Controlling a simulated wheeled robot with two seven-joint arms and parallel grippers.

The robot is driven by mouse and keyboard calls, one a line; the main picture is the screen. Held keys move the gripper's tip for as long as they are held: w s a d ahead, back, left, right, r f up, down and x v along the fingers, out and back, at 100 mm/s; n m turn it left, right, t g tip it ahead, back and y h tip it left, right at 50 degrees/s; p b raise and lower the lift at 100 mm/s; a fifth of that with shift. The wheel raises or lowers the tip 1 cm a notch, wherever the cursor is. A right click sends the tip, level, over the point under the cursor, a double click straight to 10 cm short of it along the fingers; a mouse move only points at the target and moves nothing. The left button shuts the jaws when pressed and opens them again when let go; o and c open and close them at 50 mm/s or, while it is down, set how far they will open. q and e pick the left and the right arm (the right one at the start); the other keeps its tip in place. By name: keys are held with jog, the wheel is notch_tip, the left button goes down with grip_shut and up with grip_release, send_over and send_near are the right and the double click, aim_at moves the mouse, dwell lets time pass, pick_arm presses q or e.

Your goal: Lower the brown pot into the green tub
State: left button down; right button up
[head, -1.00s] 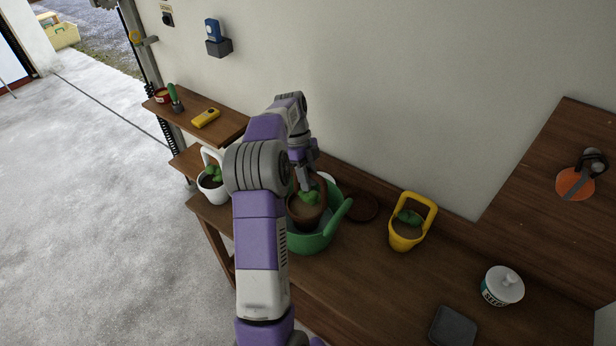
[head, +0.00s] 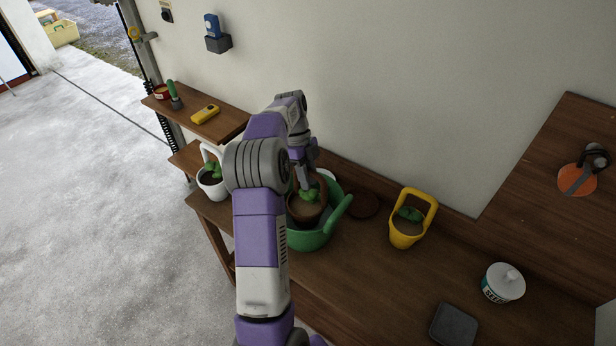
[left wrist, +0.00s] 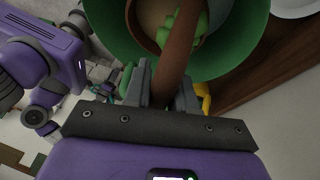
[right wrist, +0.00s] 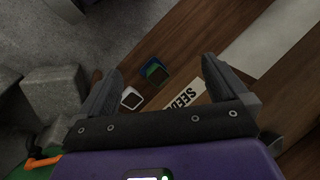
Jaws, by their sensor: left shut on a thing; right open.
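The brown pot (head: 304,211), with soil and a small green plant, is within the rim of the green tub (head: 317,240) in the head view. Whether its base touches the tub floor is hidden. My left gripper (head: 305,185) is above the pot, partly hidden behind my arm. In the left wrist view, my left gripper (left wrist: 167,88) is shut on the pot's brown handle (left wrist: 178,52), with the green tub (left wrist: 235,40) around the pot. My right gripper (right wrist: 162,82) is open and empty in the right wrist view.
A white pot (head: 212,190) stands left of the tub and a yellow pot (head: 405,232) right of it. A dark round saucer (head: 364,204) lies between tub and yellow pot. A white-lidded jar (head: 503,284) and dark box (head: 454,325) stand farther right on the wooden bench (head: 370,280).

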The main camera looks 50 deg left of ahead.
pick_arm(q)
jog(key=shift+f+b, duration=1.4)
jog(key=shift+f, duration=0.95)
dwell(1.0)
jog(key=c, duration=0.8)
grip_release()
jog(key=shift+c, duration=0.2)
jog(key=shift+p+v, duration=0.9)
jog(key=shift+v, duration=2.9)
